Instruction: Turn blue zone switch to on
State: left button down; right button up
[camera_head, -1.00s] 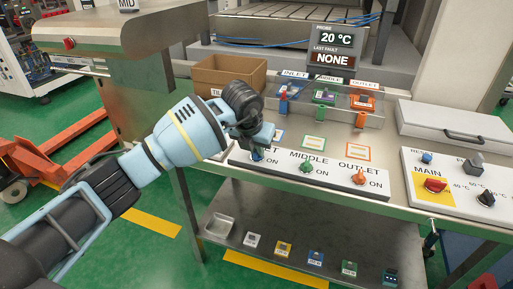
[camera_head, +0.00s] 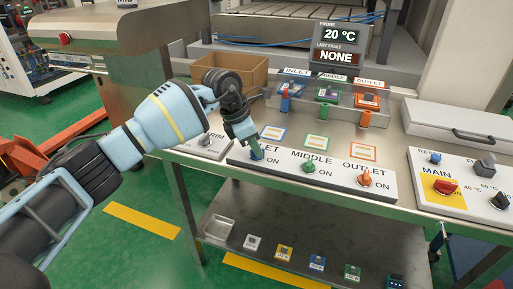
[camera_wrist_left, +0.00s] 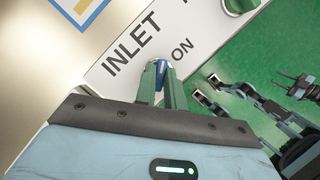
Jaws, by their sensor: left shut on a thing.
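The blue zone switch is a small blue knob (camera_wrist_left: 160,70) on the white panel (camera_head: 333,178), beside the INLET label and the word ON. My left gripper (camera_head: 256,153) comes down onto it. In the left wrist view, my left gripper's fingers (camera_wrist_left: 160,84) are shut on the knob, one on each side. The fingers hide most of the knob, so its exact angle is hard to tell. What looks like my right gripper (camera_wrist_left: 300,86) shows small and dark at the right edge of the left wrist view; its fingers are unclear.
The green MIDDLE knob (camera_head: 309,167) and orange OUTLET knob (camera_head: 365,178) are on the same panel. A panel with a red MAIN switch (camera_head: 445,187) is at right. A cardboard box (camera_head: 228,76) stands behind my gripper. A lower shelf (camera_head: 290,232) holds several small coloured pieces.

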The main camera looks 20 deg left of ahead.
pick_arm(q)
jog(key=m, duration=0.1)
jog(key=m+g+b, duration=0.1)
jog(key=m+b, duration=0.1)
jog(key=shift+w+f+m+h, duration=0.15)
jog(key=shift+f+m+h, duration=0.1)
jog(key=shift+m+h, duration=0.05)
jog(key=shift+m+g+b, duration=0.6)
jog(key=shift+m, duration=0.4)
jog(key=shift+r+m+g+b, duration=0.15)
jog(key=shift+m+g+b, duration=0.2)
jog(key=shift+m, duration=0.35)
pick_arm(e)
jog(key=shift+g, duration=0.4)
jog(key=shift+s+a+f, duration=0.1)
jog(key=shift+s+f, duration=0.3)
jog(key=shift+f, duration=0.4)
jog(key=shift+s+a+f, duration=0.1)
jog(key=shift+s+f, duration=0.3)
jog(key=shift+f, duration=0.4)
jog(key=shift+s+a+f, duration=0.1)
jog(key=shift+s+f, duration=0.3)
jog(key=shift+f, duration=0.4)
pick_arm(q)
jog(key=c, duration=1.5)
grip_release()
pick_arm(e)
jog(key=shift+w, duration=0.1)
